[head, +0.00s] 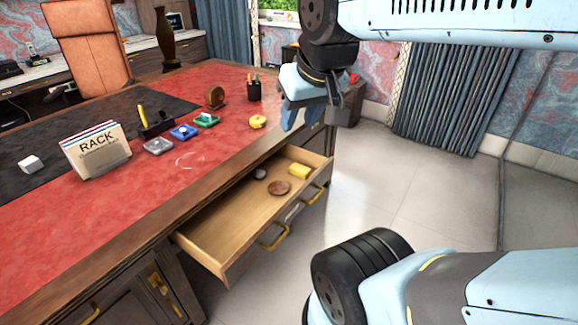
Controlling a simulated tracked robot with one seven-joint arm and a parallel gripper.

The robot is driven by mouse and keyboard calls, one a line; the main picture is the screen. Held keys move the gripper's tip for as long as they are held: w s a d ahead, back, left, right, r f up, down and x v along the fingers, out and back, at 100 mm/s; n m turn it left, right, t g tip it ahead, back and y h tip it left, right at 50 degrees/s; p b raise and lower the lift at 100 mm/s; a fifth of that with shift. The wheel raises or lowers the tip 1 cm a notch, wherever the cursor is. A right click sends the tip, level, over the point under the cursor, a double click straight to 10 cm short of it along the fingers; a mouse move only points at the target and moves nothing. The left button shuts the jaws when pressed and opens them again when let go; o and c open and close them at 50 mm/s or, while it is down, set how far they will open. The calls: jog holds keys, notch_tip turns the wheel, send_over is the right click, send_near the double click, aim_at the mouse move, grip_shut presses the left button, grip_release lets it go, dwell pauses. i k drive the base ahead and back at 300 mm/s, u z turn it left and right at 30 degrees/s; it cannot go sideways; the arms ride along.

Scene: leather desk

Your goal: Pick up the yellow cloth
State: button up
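A yellow, block-like item (299,171) lies in the open desk drawer, near its far right corner. It could be the folded yellow cloth, but it is too small to be sure. A second yellow item (258,122), small and rounded, sits on the red desk top near the edge. My gripper (300,118) hangs with its fingers downward, seen above and beyond the drawer's far end, apart from both yellow items. Nothing shows held in it. The angle hides the gap between its fingers.
The open drawer (222,230) also holds a brown round item (279,187) and a small grey item (260,173). The floor (400,190) at right is clear.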

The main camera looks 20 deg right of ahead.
aim_at(301, 172)
jog(key=u, duration=1.8)
jog(key=i, duration=0.1)
jog(key=z, duration=3.5)
jog(key=k, duration=1)
jog(key=u, duration=0.8)
jog(key=i, duration=1.65)
jog(key=u, duration=0.05)
